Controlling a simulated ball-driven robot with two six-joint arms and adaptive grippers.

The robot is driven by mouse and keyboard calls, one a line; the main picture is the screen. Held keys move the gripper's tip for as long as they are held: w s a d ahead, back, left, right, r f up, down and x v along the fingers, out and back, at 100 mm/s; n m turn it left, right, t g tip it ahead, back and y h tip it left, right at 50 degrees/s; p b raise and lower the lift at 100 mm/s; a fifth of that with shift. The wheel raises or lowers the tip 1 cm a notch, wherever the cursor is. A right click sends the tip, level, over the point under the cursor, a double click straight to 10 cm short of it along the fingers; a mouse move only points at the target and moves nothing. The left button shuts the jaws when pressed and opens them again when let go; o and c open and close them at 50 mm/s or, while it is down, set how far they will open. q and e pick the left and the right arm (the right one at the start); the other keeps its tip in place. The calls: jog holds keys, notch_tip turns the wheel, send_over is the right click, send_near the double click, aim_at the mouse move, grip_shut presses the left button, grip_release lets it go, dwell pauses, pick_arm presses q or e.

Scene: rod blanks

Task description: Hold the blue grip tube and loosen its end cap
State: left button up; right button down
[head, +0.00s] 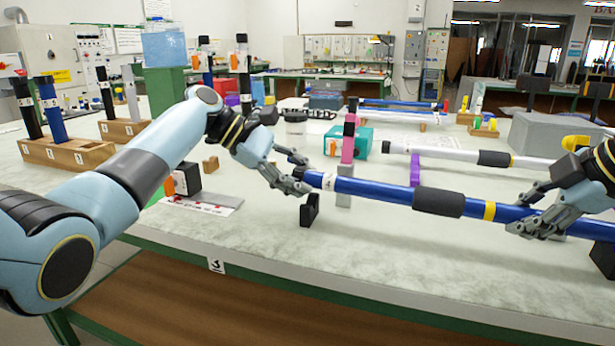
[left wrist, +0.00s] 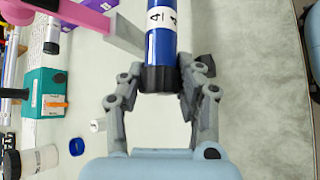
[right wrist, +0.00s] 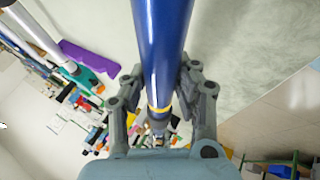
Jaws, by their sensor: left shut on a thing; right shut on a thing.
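The blue grip tube (head: 375,190) lies nearly level above the table, with a dark grip sleeve (head: 438,202), a yellow band (head: 490,211) and a white label marked 4 near its left end. My left gripper (head: 300,178) is shut at that left end. In the left wrist view its fingers (left wrist: 160,90) sit on both sides of the black end cap (left wrist: 158,79), which is still against the tube. My right gripper (head: 530,208) is shut around the blue tube right of the yellow band. The tube (right wrist: 160,50) runs between its fingers in the right wrist view.
A black rest (head: 310,211) stands below the tube's left end. A pink-and-grey post (head: 348,145) stands close behind it. A white tube (head: 450,154) lies behind on supports. A wooden rack (head: 65,153) holds upright rods at left.

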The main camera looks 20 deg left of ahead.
pick_arm(q)
jog(key=shift+n+g, duration=1)
jog(key=shift+g, duration=0.6)
jog(key=o, duration=0.9)
jog(key=shift+o, duration=0.2)
jog(key=v, duration=1.2)
jog(key=shift+w+r, duration=0.15)
jog(key=shift+r, duration=0.05)
jog(key=shift+d+f, duration=0.1)
jog(key=shift+f, duration=0.1)
pick_arm(e)
jog(key=shift+f, duration=0.7)
